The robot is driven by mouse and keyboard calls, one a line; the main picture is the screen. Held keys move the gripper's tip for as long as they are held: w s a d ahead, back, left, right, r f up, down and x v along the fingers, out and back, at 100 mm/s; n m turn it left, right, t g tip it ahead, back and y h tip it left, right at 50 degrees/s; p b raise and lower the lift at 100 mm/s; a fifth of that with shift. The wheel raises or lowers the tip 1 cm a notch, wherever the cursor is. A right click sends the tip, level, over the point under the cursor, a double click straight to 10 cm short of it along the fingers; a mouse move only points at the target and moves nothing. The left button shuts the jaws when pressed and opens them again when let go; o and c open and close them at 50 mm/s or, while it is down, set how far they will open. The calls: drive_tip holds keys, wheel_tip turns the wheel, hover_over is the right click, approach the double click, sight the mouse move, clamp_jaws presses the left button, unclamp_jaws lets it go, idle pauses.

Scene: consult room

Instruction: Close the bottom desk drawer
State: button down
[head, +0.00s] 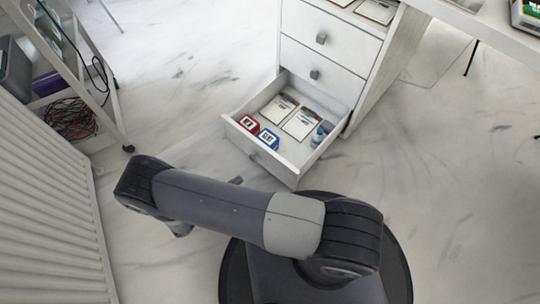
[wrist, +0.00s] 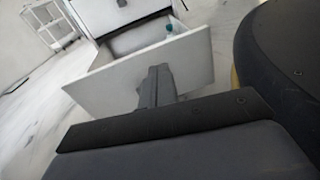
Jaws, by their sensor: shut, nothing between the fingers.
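The bottom desk drawer (head: 290,165) is pulled well out of the white desk pedestal (head: 325,65). It holds a red box (head: 249,123), a blue box (head: 268,139), white cards (head: 300,123) and a small teal bottle (head: 318,136). In the wrist view the drawer's white front panel (wrist: 110,90) faces me. My gripper (wrist: 155,75) is shut and empty, its fingers overlapping the panel in that view. I cannot tell whether they touch it. In the head view my arm hides most of the gripper; a dark tip shows just short of the drawer front.
The two drawers above, with dark knobs (head: 321,38), are shut. A shelf cart (head: 120,125) with cables stands at the left, beside a ribbed white panel (head: 50,220).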

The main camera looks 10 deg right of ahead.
wheel_tip(320, 180, down, 4)
drive_tip(key=n+t, duration=0.2)
drive_tip(key=b, duration=0.3)
approach(270, 154)
drive_tip(key=x, duration=0.6)
drive_tip(key=shift+w+d+f, duration=0.1)
drive_tip(key=shift+w+d, duration=0.15)
drive_tip(key=shift+d, duration=0.05)
